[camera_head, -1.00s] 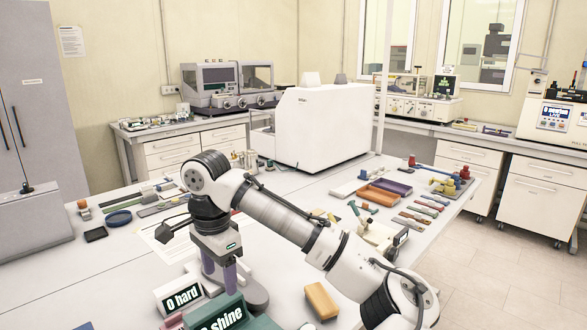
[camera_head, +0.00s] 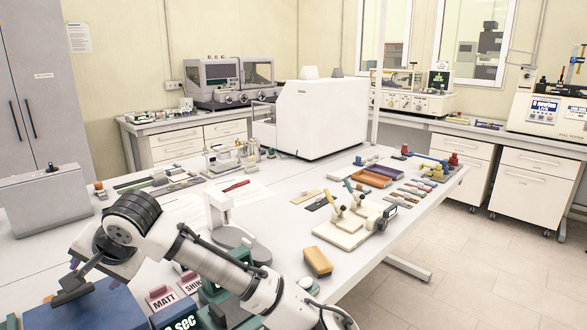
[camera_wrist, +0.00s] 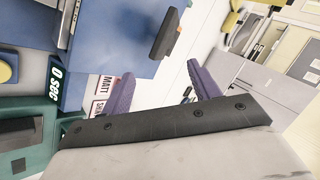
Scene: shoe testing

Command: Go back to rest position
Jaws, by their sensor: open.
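My gripper (camera_wrist: 161,85) shows in the wrist view with its two purple fingers spread apart and nothing between them. Beyond the fingers are a blue device and pale surfaces. In the head view my white and black arm reaches from the bottom middle to the left, above the table's near left part. The blue device also fills the upper left of the wrist view (camera_wrist: 118,50), with a dark lever near the fingers.
MATT (camera_head: 163,300) and SHINE blocks stand beside the blue device, close to my arm. A grey-based stand (camera_head: 240,247), a yellow-brown block (camera_head: 318,261) and a cream board (camera_head: 340,232) lie to the right. A large white machine (camera_head: 322,118) stands behind.

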